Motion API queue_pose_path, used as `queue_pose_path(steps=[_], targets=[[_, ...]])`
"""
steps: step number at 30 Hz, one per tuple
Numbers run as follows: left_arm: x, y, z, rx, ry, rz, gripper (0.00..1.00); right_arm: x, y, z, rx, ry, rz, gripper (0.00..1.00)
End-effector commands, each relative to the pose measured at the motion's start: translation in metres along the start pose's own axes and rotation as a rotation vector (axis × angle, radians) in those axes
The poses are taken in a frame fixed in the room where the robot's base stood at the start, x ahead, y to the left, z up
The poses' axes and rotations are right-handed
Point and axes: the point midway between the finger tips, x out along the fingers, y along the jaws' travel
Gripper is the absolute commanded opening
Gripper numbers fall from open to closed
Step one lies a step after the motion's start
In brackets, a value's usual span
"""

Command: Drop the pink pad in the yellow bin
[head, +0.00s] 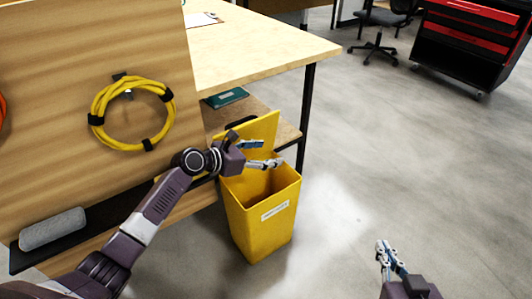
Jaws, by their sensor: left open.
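The yellow bin (262,222) stands on the floor beside the table, with its lid (262,128) raised at the back and a white label on its front. My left gripper (269,153) is over the bin's opening, near the raised lid. Its two fingers are spread apart with nothing visible between them. My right gripper (384,247) is low at the right, over bare floor and apart from the bin; its fingers look close together, and I cannot tell if they are shut. I see no pink pad; the bin's bottom is hidden in shadow.
A wooden panel at the left carries a coiled yellow cable (98,112) and a narrow dark shelf with a grey rounded object (52,229). A wooden table (255,48) with a lower shelf stands behind the bin. A red-black cabinet (465,50) stands at the back right. The floor between is clear.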

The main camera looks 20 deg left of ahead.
Motion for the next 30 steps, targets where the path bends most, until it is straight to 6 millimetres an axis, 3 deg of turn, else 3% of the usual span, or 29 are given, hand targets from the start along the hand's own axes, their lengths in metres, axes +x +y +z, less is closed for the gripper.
queue_pose_path(steps=[7, 15, 21, 30], targets=[[-0.018, 0.0, -0.002, 0.001, 0.001, 0.001, 0.64, 0.0, 0.0, 0.0, 0.0, 0.0, 0.0, 0.0], [-0.076, 0.001, -0.002, 0.001, 0.003, 0.002, 0.64, 0.0, 0.0, 0.0, 0.0, 0.0, 0.0, 0.0], [-0.108, 0.0, -0.002, 0.0, 0.003, 0.001, 0.64, 0.0, 0.0, 0.0, 0.0, 0.0, 0.0, 0.0], [-0.12, 0.0, 0.0, 0.0, 0.0, 0.0, 0.64, 0.0, 0.0, 0.0, 0.0, 0.0, 0.0, 0.0]])
